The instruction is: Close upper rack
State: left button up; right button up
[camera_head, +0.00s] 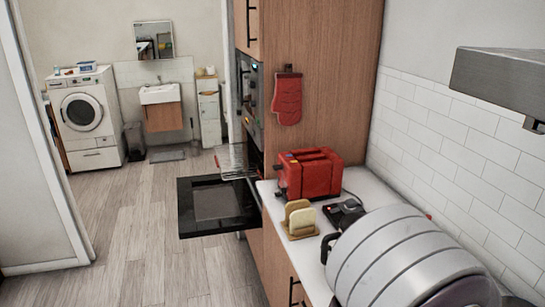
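The upper rack (236,160) is a thin wire rack. It sticks out of the oven opening in the tall wooden cabinet, above the open door. The dark oven door (188,216) is folded down and lies roughly level, with a window in its middle. The rack's inner end is hidden by the cabinet side and the counter.
The counter holds a red toaster (309,173), a bread holder with slices (299,219) and a small dark device (344,213). A red mitt (287,98) hangs on the cabinet (335,65). A grey hood (500,75) overhangs upper right. The wooden floor (130,235) left of the door is clear.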

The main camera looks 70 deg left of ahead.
aim_at(217, 162)
jog(key=u, duration=2.8)
jog(key=i+j, duration=0.3)
jog(key=i, duration=0.2)
jog(key=i+j, duration=0.25)
jog(key=i, duration=0.25)
jog(key=i+j, duration=0.3)
jog(key=i, duration=0.2)
jog(key=i+j, duration=0.25)
jog(key=i, duration=0.25)
jog(key=i+j, duration=0.3)
jog(key=i, duration=0.2)
jog(key=i+j, duration=0.3)
jog(key=i, duration=0.2)
jog(key=i+j, duration=0.25)
jog(key=i, duration=0.25)
